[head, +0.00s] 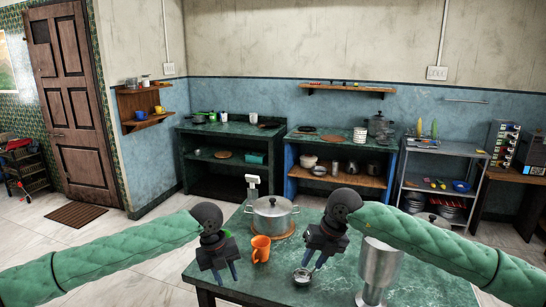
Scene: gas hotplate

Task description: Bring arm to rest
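My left gripper (225,275) hangs fingers-down over the left part of the green table, left of the orange mug. My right gripper (314,262) also points down, above the table near a small metal bowl (302,276). Its fingers are apart, and I see nothing held. Both green padded arms reach in from the sides, bent down at the wrists.
The green table (340,291) carries a lidded steel pot (272,217) on a round board, the orange mug (261,248), a white scale-like device (252,184) and a tall metal container (378,268) close to my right forearm. Counters and shelves line the back wall.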

